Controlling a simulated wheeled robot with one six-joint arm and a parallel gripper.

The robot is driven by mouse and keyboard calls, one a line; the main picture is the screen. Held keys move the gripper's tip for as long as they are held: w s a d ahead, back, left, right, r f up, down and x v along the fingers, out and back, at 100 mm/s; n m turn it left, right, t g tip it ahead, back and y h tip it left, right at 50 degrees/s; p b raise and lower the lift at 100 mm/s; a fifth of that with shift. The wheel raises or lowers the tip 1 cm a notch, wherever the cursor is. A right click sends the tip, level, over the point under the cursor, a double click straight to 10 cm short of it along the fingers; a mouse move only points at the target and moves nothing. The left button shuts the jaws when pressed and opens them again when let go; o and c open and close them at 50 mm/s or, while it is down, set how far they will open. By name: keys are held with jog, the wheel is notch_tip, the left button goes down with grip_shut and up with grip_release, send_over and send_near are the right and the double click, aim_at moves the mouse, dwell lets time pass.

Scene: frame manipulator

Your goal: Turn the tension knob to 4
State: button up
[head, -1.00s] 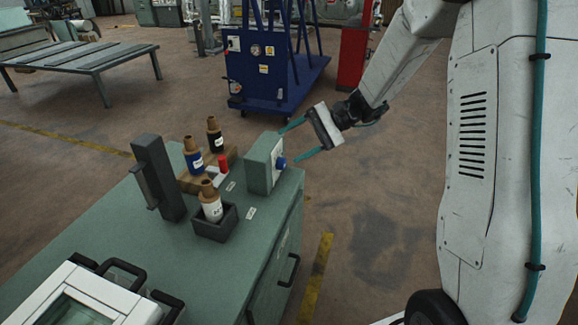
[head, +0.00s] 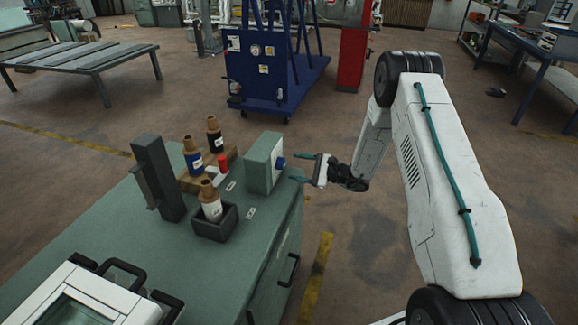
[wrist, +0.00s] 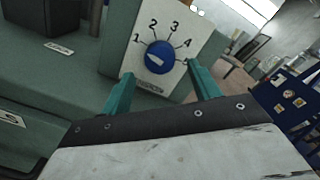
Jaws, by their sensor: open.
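The tension knob (wrist: 159,57) is a round blue dial on the pale face of a grey-green box (head: 258,165). In the wrist view, the numbers 1 to 5 with tick lines fan around it. A light mark crosses the knob, but I cannot tell surely which number it points at. In the head view the knob (head: 281,162) shows as a small blue spot on the box's right side. My gripper (head: 300,167) faces it from the right, open and empty. In the wrist view its two teal fingers (wrist: 160,76) stand apart on either side of the knob, not visibly touching it.
The box stands at the right edge of the green bench (head: 225,262). Bottles, including a white-labelled one (head: 212,208) in a dark holder, and a dark upright block (head: 160,178) stand left of it. A blue cart (head: 270,85) stands behind. Floor right of the bench is clear.

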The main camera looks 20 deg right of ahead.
aim_at(285, 165)
jog(key=shift+x, duration=1.85)
jog(key=c, duration=1)
